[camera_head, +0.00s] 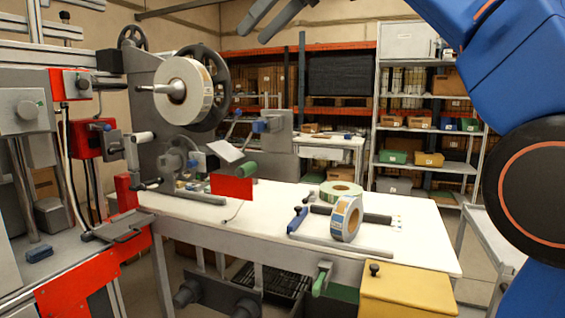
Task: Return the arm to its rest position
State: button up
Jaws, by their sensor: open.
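My gripper (277,20) shows at the top edge, left of centre, as two dark fingers spread apart. It is open and empty, high above the white table (410,235) and touching nothing. My blue arm (500,60) fills the upper right, with a black round joint with an orange ring below it. The wrist between the gripper and the arm is out of view above the frame. A tape reel (183,90) is on the machine's spindle at the left. Another reel (346,219) stands upright on the table, and a green-edged reel (341,189) lies flat behind it.
The machine (145,130) with a black wheel rises at the table's left end. A red panel (232,188) stands on the table. A blue-handled tool (297,220) lies near the reels. A yellow box (408,290) is at the front. Shelves (425,165) stand behind. Air around my gripper looks clear.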

jog(key=s+d+f+m+t+h, duration=0.1)
jog(key=s+d+f+m+h, duration=0.25)
jog(key=d+f, duration=0.8)
jog(key=s+d+f+m+t+h, duration=0.15)
jog(key=d+f+m, duration=0.5)
jog(key=f, duration=0.75)
jog(key=s+d+f+m+h, duration=0.1)
jog(key=s+d+f, duration=0.4)
jog(key=f, duration=0.7)
jog(key=s+d+f+m+g+h, duration=0.1)
jog(key=s+d+f, duration=0.4)
jog(key=f, duration=0.7)
jog(key=s+d+f+m+h, duration=0.1)
jog(key=s+d+f+h, duration=0.1)
jog(key=s+d+f, duration=0.3)
jog(key=s+f, duration=0.4)
jog(key=f, duration=0.3)
jog(key=shift+g, duration=0.35)
